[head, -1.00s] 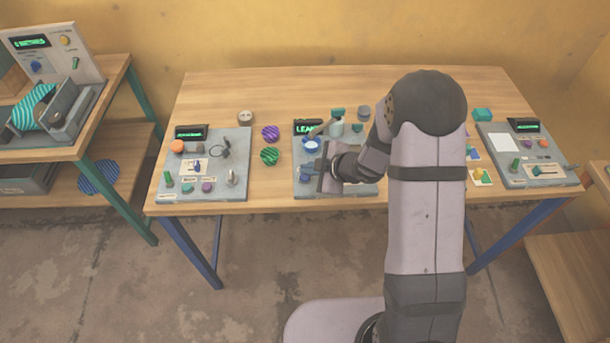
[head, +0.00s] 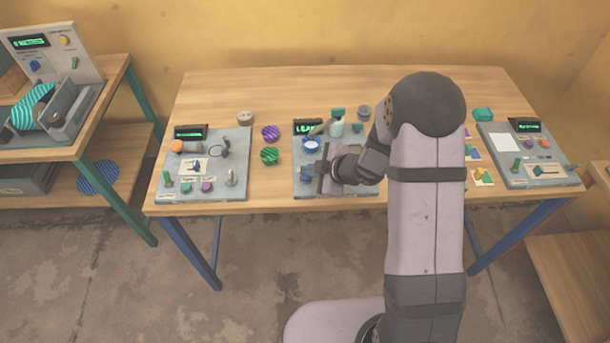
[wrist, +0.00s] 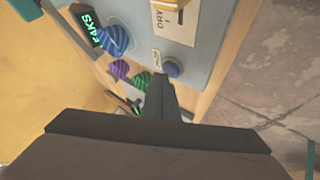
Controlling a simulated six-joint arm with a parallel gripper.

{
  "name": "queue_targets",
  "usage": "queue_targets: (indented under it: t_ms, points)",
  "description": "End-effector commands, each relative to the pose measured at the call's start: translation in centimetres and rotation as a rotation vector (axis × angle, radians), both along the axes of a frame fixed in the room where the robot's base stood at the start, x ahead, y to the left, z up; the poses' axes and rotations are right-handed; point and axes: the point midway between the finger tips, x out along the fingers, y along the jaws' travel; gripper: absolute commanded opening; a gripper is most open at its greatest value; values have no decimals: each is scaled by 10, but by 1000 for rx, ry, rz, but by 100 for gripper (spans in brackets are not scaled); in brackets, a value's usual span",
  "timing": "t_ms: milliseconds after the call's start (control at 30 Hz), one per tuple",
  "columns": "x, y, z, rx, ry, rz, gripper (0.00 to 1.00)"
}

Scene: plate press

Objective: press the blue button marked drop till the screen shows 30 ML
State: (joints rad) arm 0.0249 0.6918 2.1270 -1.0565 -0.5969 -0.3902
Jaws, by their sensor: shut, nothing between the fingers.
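My gripper (wrist: 160,76) is shut and empty over the front of the middle station's grey panel (head: 345,187). A round blue button (wrist: 171,68) shows just beside the fingertips in the wrist view, next to a small pale label (wrist: 157,58) too small to read. It shows partly at the left of my gripper in the head view (head: 303,178). I cannot tell whether the fingertips touch it. No ML figure is readable.
Purple (head: 270,132) and green (head: 269,156) striped balls lie left of the panel. Other stations stand left (head: 207,143) and right (head: 510,140).

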Motion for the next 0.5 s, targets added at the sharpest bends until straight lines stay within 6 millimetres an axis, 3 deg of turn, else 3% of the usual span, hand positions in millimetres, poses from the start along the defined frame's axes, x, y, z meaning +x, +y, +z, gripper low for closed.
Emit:
queue_targets:
  t_ms: [500]
  points:
    - [0,0,-6,0,0,0,0]
